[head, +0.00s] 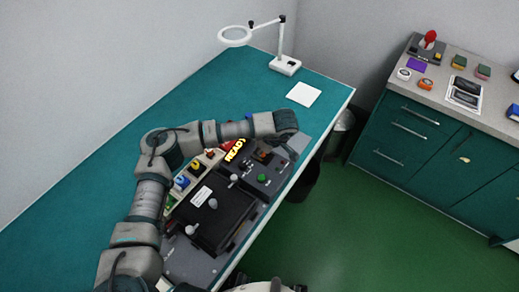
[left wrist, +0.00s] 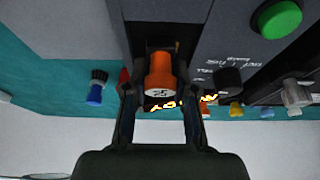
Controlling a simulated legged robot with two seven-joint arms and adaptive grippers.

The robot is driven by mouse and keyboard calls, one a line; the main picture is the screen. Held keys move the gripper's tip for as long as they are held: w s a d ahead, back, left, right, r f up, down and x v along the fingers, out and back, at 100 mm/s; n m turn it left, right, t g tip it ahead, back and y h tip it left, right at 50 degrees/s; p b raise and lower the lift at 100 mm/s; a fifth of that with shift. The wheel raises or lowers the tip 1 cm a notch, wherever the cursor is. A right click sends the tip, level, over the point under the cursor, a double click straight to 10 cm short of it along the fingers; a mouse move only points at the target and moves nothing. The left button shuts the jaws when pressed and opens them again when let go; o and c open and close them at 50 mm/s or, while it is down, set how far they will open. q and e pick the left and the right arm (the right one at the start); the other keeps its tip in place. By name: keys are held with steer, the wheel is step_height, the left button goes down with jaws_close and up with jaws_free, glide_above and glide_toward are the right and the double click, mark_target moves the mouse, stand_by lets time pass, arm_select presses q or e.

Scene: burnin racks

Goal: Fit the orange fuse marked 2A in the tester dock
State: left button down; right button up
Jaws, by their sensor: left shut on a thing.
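The orange fuse (left wrist: 159,72) is between the two fingers of my left gripper (left wrist: 158,95), which is shut on it. The dark mark on its end is too small to read surely. The fuse points at a dark slot in the tester dock (left wrist: 152,38); whether it is seated in the slot I cannot tell. In the head view my left gripper (head: 287,140) is over the far end of the grey tester (head: 272,181), beside the lit READY sign (head: 235,149), and hides most of the dock.
Blue (head: 181,182) and yellow (head: 196,165) fuses stand in a row left of the tester's black lid (head: 212,217). A green button (head: 262,178) is close to the dock. A lamp (head: 285,65) and white sheet (head: 303,94) are at the clear far end.

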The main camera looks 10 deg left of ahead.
arm_select(q)
steer(key=shift+a, duration=0.1)
steer(key=c, duration=0.9)
jaws_free()
steer(key=shift+o, duration=0.2)
steer(key=shift+r, duration=0.1)
steer(key=shift+r+p, duration=1.3)
steer(key=shift+r, duration=1.1)
steer(key=shift+r, duration=0.1)
steer(key=shift+r+p, duration=1.1)
steer(key=shift+r, duration=0.85)
